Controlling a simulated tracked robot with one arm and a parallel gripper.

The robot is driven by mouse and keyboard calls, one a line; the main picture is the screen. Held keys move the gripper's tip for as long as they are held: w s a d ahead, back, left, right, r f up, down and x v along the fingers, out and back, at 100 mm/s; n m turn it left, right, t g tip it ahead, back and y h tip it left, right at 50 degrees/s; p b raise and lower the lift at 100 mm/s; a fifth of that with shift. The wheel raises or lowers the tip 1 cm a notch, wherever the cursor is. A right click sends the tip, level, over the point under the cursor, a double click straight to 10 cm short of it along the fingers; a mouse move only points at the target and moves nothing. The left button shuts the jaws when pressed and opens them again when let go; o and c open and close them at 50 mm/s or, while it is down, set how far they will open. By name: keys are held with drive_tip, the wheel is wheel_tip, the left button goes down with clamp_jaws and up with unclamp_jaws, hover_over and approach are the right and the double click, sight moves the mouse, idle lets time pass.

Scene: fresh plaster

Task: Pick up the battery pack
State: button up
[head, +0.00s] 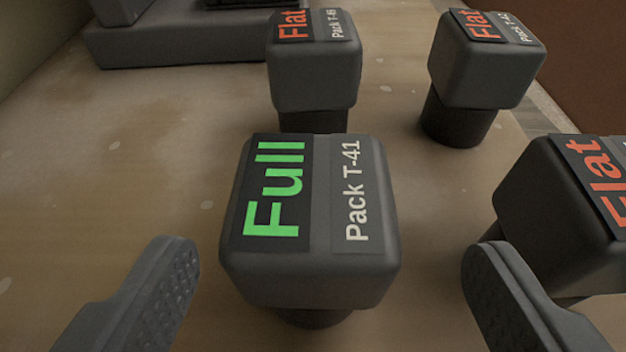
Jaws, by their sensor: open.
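A dark grey battery pack (310,275) stands upright in the middle of the head view. Its top label reads "Full" in green and "Pack T-41" in white. My gripper (330,258) is open, with one finger at the lower left and one at the lower right. The pack appears between and a little beyond the fingers, with visible gaps on both sides; I cannot tell the exact depth. The pack's lower part is mostly hidden under its wide block.
Other packs labelled "Flat" in red stand behind (313,80), at the back right (475,75) and close at the right (550,210), near the right finger. A grey block-like object (180,50) is at the back left. The wooden surface at left is clear.

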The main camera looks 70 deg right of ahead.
sight(311, 171)
drive_tip(key=shift+w+r+b+x, duration=0.15)
drive_tip(key=shift+r+x, duration=0.05)
drive_tip(key=shift+x, duration=0.85)
drive_tip(key=shift+w+r+b+x, duration=0.15)
drive_tip(key=shift+b+x, duration=0.05)
drive_tip(key=shift+x, duration=0.85)
drive_tip(key=shift+w+r+b+x, duration=0.15)
drive_tip(key=shift+r+x, duration=0.05)
drive_tip(key=shift+x, duration=0.8)
drive_tip(key=shift+d, duration=0.1)
drive_tip(key=c, duration=1.3)
